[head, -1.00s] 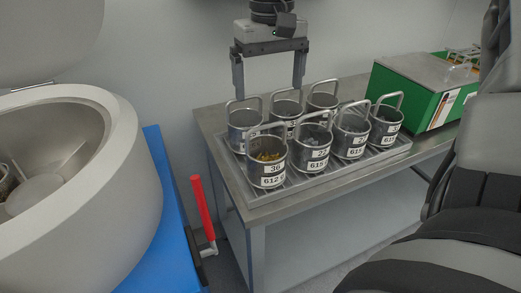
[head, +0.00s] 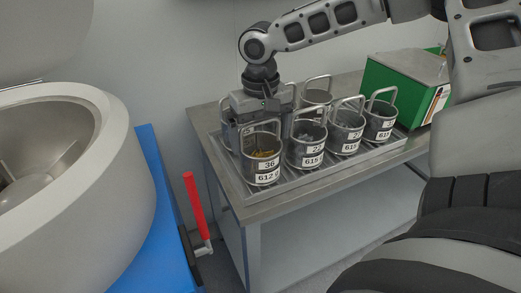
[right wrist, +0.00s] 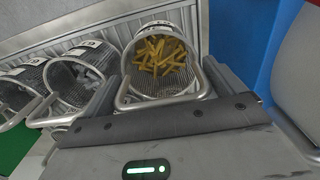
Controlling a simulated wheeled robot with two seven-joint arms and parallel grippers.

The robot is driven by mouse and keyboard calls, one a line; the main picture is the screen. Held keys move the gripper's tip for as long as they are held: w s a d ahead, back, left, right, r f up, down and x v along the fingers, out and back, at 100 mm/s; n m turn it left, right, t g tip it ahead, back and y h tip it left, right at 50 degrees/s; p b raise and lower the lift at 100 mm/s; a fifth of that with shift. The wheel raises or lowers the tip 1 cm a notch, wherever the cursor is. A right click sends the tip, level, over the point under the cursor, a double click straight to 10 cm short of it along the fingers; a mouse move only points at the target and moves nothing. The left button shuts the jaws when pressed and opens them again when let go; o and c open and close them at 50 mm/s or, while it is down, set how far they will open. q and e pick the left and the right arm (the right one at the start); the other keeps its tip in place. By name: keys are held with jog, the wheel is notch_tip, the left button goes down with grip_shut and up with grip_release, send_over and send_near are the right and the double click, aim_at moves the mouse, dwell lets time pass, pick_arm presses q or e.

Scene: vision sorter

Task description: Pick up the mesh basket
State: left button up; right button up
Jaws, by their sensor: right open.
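Several round metal mesh baskets with upright loop handles stand in a tray (head: 330,178) on the table. The front-left mesh basket (head: 262,170), labelled 36 and 612, holds yellow-brown pieces; it also shows in the right wrist view (right wrist: 160,70). My right gripper (head: 259,130) is open, pointing down just behind and above this basket in the head view, its fingers spread to either side. In the right wrist view the basket's handle loop lies between the fingers; I cannot tell whether they touch it. The gripper partly hides the back-left baskets. My left gripper is out of view.
Neighbouring baskets (head: 306,150) stand close on the right. A green box (head: 398,92) is at the table's back right. A large round grey machine (head: 75,190) on a blue base, with a red-handled lever (head: 194,205), stands to the left.

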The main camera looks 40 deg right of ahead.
jog(key=c, duration=1.3)
jog(key=shift+c, duration=1.4)
jog(key=shift+r, duration=0.1)
